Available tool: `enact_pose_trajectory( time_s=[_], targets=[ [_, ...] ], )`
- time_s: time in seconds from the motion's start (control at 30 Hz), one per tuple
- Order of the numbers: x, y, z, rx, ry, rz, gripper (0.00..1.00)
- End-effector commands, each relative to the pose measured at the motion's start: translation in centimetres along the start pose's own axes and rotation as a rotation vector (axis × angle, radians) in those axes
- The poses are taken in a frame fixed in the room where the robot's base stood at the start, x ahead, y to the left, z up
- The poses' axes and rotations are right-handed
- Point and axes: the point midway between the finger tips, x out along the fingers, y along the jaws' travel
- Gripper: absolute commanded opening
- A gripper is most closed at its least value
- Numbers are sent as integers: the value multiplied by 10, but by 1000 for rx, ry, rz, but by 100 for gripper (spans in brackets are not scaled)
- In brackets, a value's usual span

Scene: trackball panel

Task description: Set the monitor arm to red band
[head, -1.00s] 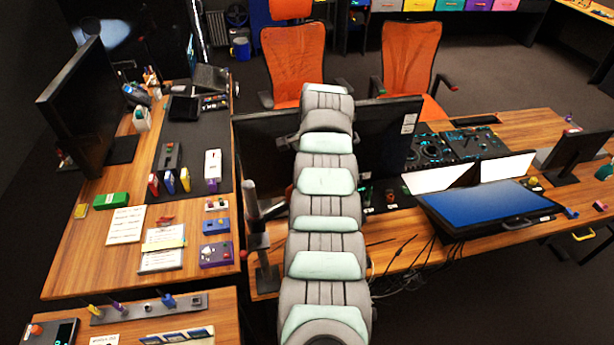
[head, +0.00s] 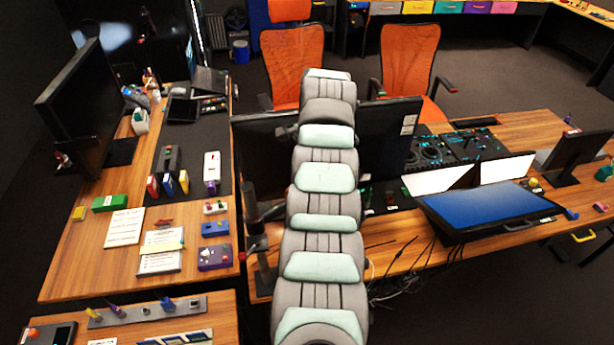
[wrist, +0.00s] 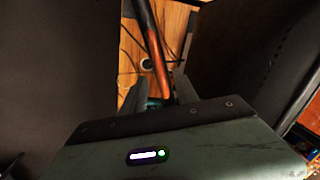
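The monitor arm (head: 262,235) shows in the head view as a dark upright post with jointed links, left of my arm, behind the big dark monitors. In the wrist view a slim bar (wrist: 150,45) runs down between my fingers, dark at the top with an orange-red stretch lower down. My gripper (wrist: 160,88) has its two grey fingers apart, one on each side of the bar's lower end. Gaps seem to show beside the bar; contact is unclear. In the head view my gripper is hidden behind my own arm. No band scale or pointer is readable.
Large dark panels (wrist: 60,70) close in on both sides in the wrist view. In the head view, monitors (head: 390,140) stand close around my arm. Loose cables (head: 405,270) lie on the desk at right. A blue-screen monitor (head: 490,207) lies tilted farther right.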

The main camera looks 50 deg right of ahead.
Motion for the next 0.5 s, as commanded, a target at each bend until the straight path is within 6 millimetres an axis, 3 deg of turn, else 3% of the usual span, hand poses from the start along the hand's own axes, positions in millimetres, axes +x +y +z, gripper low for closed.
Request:
enact_pose_trajectory(
  time_s=[0.23, 0.5],
  targets=[
    [-51, -1, 1, 0, -2, -4, 36],
    [-73, 0, 0, 0, -1, -1, 36]
  ],
)
